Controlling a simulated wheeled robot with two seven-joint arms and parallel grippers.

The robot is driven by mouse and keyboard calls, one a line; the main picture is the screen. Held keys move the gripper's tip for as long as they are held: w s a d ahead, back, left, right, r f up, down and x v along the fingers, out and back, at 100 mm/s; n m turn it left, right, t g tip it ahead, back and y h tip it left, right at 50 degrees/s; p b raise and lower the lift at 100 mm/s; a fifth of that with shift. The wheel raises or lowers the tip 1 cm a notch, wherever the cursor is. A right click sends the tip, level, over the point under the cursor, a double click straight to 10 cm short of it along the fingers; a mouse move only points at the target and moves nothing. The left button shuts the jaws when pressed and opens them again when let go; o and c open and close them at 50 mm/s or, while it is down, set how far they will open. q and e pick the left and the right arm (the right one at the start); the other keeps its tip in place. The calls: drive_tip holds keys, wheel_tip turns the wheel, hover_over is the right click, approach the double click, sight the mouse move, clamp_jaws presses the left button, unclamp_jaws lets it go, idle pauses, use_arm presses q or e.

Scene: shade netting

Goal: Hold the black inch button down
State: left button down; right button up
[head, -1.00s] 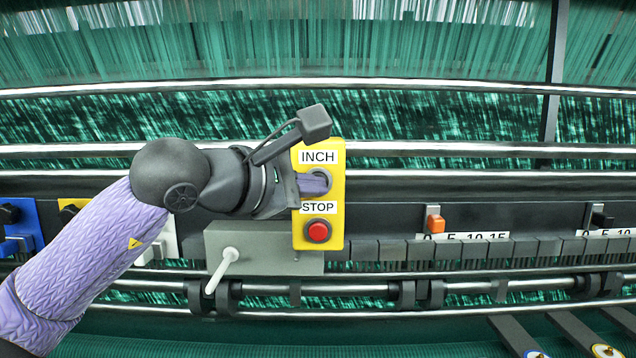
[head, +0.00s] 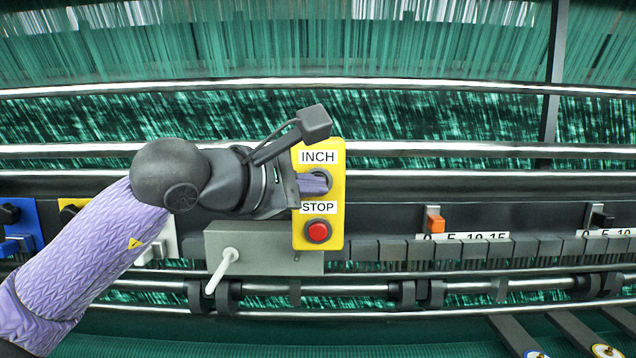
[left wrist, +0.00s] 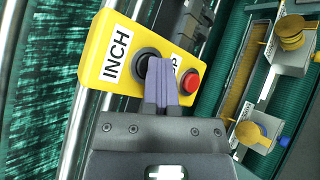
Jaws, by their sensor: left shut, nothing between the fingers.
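A yellow control box (head: 334,226) carries an INCH label at the top and a STOP label below it. The black inch button (left wrist: 142,58) sits beside the INCH label and is partly hidden by my fingers. The red stop button (head: 318,232) is below; it also shows in the left wrist view (left wrist: 190,82). My left gripper (head: 325,182) is shut and empty, with its purple fingertips in front of the inch button. In the left wrist view the fingertips (left wrist: 160,64) overlap the button's edge. I cannot tell how far the button is pressed. My right gripper is not in view.
A grey box with a white lever (head: 222,270) is below left of the control box. An orange slider (head: 435,221) stands on a scale to the right. Metal rollers (head: 480,152) and green netting run across behind.

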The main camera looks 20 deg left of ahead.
use_arm(q)
drive_tip(key=shift+s+d+b, duration=0.25)
drive_tip(key=shift+s+b, duration=0.35)
drive_tip(key=shift+s, duration=0.25)
drive_tip(key=shift+s+d+b, duration=0.25)
drive_tip(key=shift+s+b, duration=0.15)
drive_tip(key=shift+s, duration=0.4)
drive_tip(key=shift+s+d+b, duration=0.2)
drive_tip(key=shift+s+b, duration=0.15)
drive_tip(key=shift+s, duration=0.45)
drive_tip(key=shift+s+d+b, duration=0.25)
drive_tip(key=shift+s+b, duration=0.15)
drive_tip(key=shift+s, duration=0.4)
